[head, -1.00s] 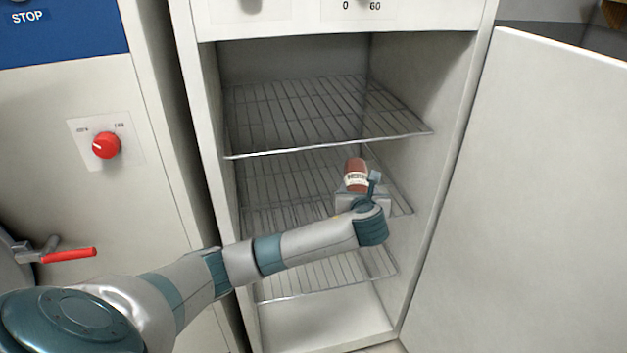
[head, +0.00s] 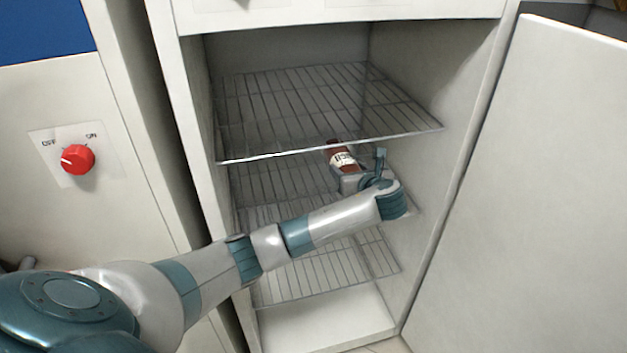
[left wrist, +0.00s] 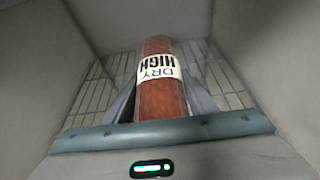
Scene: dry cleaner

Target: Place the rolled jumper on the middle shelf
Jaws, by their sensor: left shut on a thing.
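The rolled jumper (head: 341,158) is a reddish-brown roll with a white paper band. In the left wrist view the roll (left wrist: 163,95) lies between the fingers, and its band reads "DRY HIGH". My left gripper (head: 352,172) is shut on it, inside the open cabinet, over the middle shelf (head: 270,185) and below the top shelf. Whether the roll touches the wire of the middle shelf cannot be told. My left gripper also shows in the left wrist view (left wrist: 163,100). My right gripper is not in view.
The top wire shelf (head: 320,105) is empty and hangs close above the roll. The bottom wire shelf (head: 330,272) is empty. The cabinet door (head: 540,190) stands open at the right. A panel with a red knob (head: 78,159) is at the left.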

